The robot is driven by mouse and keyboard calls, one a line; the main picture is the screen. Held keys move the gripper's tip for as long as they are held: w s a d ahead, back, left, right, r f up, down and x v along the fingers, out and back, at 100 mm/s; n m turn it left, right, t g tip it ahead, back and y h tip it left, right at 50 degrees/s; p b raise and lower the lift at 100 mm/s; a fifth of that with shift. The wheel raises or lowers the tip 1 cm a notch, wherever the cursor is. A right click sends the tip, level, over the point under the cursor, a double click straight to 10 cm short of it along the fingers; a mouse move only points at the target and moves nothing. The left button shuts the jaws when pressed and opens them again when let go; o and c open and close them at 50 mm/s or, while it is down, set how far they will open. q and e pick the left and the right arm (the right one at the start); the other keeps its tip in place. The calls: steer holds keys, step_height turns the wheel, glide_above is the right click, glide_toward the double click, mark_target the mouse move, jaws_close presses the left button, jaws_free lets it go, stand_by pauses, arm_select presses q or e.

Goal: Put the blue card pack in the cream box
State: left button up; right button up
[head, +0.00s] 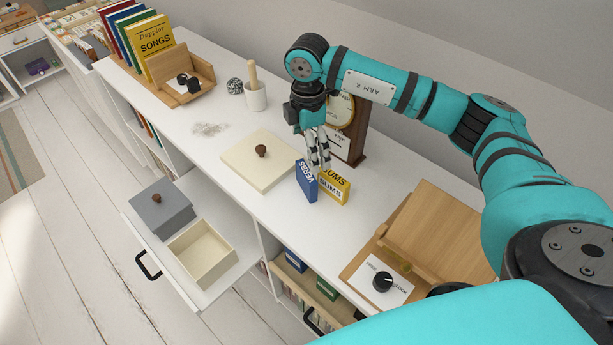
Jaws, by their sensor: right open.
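The blue card pack (306,181), marked VERBS, stands upright on the white desk top. The yellow card pack (334,187), marked SUMS, stands close beside it on the right. My right gripper (319,162) points down at the top of the packs. Its fingers are open and close to the blue pack's top edge; I cannot tell whether they touch it. The cream box (202,252) sits open and empty in the pulled-out drawer (241,267). A flat cream lid (257,166) with a brown knob lies on the desk, left of the packs. My left gripper is not in view.
A grey lidded box (161,211) stands beside the cream box in the drawer. A clock (341,112) stands behind my gripper. A wooden stand (428,232) is at right. A cup with a pestle (256,96) stands behind the lid. Clear desk top lies in front of the lid.

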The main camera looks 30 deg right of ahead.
mark_target(306, 171)
steer(key=f, duration=0.5)
steer(key=shift+w+d+p, duration=0.15)
steer(key=shift+w+p, duration=0.1)
steer(key=shift+p, duration=0.1)
steer(key=shift+s+a+f+p, duration=0.2)
steer(key=shift+f+p, duration=0.2)
steer(key=shift+f, duration=0.3)
step_height(306, 171, down, 4)
steer(key=shift+a+r+p, duration=0.1)
steer(key=shift+r+p, duration=0.05)
steer(key=shift+p, duration=0.35)
steer(key=shift+f, duration=0.35)
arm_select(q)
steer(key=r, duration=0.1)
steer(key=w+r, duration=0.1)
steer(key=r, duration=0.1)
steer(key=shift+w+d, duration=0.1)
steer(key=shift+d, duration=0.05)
arm_select(e)
steer(key=c, duration=1)
steer(key=shift+o, duration=0.2)
